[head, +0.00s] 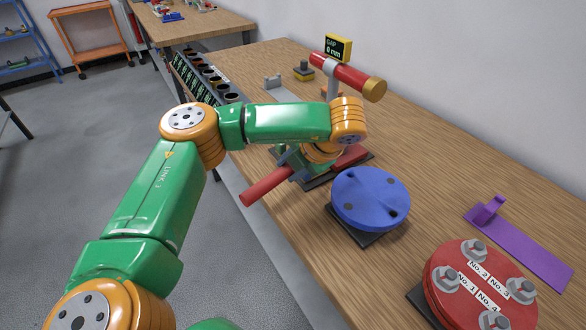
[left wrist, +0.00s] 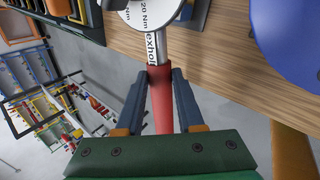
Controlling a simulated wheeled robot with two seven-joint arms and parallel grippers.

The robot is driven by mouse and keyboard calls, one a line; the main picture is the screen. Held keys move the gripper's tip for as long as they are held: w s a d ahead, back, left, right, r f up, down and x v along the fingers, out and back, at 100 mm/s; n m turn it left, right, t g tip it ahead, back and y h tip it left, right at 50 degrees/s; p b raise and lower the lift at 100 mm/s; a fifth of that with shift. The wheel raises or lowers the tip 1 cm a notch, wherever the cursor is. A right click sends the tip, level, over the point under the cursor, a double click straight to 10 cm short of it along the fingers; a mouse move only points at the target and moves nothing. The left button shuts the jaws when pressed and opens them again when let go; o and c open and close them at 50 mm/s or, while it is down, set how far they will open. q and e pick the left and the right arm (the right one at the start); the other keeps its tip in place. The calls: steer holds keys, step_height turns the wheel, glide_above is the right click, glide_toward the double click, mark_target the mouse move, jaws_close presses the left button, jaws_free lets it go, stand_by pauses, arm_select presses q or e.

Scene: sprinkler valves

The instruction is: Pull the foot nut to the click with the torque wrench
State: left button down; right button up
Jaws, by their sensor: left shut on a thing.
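The torque wrench shows its red handle (head: 265,187) sticking out over the table's front edge. My left gripper (head: 291,168) is shut on this handle. In the left wrist view the fingers (left wrist: 158,85) lie on both sides of the red grip (left wrist: 161,100). A metal shaft runs from the grip to a white round dial (left wrist: 152,14) marked "20 Nm", cut off by the top edge. The wrench's far end is hidden behind my left arm in the head view. I cannot make out the foot nut. My right gripper is not in view.
A blue round flange (head: 370,197) stands just right of my left gripper. A red flange (head: 470,285) with numbered bolts and a purple bracket (head: 520,245) lie farther right. Behind are a red pipe (head: 345,75) and a gap display (head: 338,47) reading 0 mm. A socket rack (head: 205,78) lines the front edge.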

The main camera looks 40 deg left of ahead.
arm_select(q)
steer(key=shift+w+a+m, duration=0.1)
steer(key=shift+a+m, duration=0.2)
steer(key=shift+a, duration=0.3)
steer(key=shift+w+a+m+t+b, duration=0.1)
steer(key=shift+a+m+t+b, duration=0.2)
steer(key=shift+a+t+b, duration=0.15)
stand_by(0.4)
steer(key=shift+w+a+m, duration=0.15)
steer(key=shift+a+m, duration=0.25)
steer(key=shift+a, duration=0.25)
steer(key=shift+w+a+f+t+b, duration=0.1)
steer(key=shift+a+t+b, duration=0.15)
steer(key=shift+a+b, duration=0.1)
steer(key=shift+w+a+m+h, duration=0.1)
steer(key=shift+a+m+h, duration=0.2)
steer(key=shift+m, duration=0.1)
steer(key=shift+w+a+m+t, duration=0.2)
steer(key=shift+a+m+t, duration=0.1)
steer(key=shift+a, duration=0.15)
steer(key=shift+w+a+m+t+b, duration=0.3)
steer(key=shift+a+m, duration=0.1)
steer(key=shift+a, duration=0.3)
steer(key=shift+s+d+f, duration=0.1)
steer(key=shift+d, duration=0.1)
